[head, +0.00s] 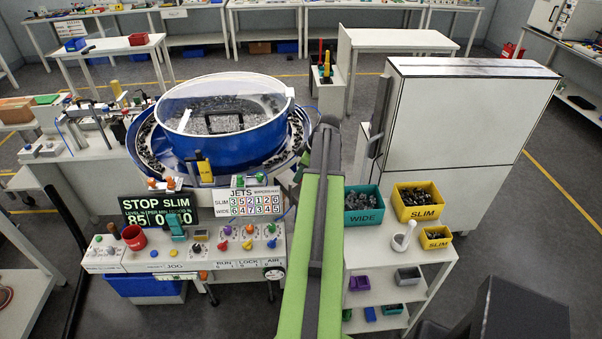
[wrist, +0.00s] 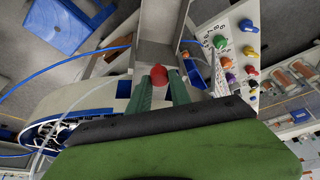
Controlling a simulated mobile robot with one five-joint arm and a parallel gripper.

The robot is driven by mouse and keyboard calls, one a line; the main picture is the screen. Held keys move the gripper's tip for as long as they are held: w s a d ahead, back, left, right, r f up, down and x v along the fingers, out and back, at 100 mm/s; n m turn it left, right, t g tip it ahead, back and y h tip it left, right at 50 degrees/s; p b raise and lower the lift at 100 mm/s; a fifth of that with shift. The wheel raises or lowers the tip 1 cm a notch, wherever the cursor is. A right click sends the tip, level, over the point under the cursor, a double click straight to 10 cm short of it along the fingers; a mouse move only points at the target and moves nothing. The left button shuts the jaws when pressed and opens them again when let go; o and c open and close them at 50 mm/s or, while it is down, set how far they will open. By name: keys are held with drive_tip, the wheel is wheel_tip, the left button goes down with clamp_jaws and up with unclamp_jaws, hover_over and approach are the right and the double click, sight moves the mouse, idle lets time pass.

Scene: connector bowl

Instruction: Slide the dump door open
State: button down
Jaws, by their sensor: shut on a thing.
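My gripper (wrist: 161,82) shows in the wrist view as two green fingers, shut on a red knob (wrist: 160,75). A pale grey chute-like part (wrist: 158,57) lies just beyond the fingertips. I cannot tell which surface is the dump door or how far it is open. In the head view, my arm reaches forward to the right side of the blue bowl feeder (head: 235,147). The gripper and the knob are hidden there by my arm.
The control panel (head: 185,252) with coloured knobs stands left of my arm; its knobs also show in the wrist view (wrist: 250,52). A teal WIDE bin (head: 364,217) and yellow SLIM bin (head: 418,213) stand right. A blue hose (wrist: 60,85) passes left of the fingers.

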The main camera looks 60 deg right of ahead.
wheel_tip(320, 180, up, 5)
drive_tip(key=p, duration=0.5)
drive_tip(key=shift+f, duration=0.1)
drive_tip(key=c, duration=1.5)
unclamp_jaws()
drive_tip(key=p+v, duration=1.6)
drive_tip(key=v, duration=0.1)
drive_tip(key=shift+s+d, duration=0.1)
drive_tip(key=shift+s, duration=0.1)
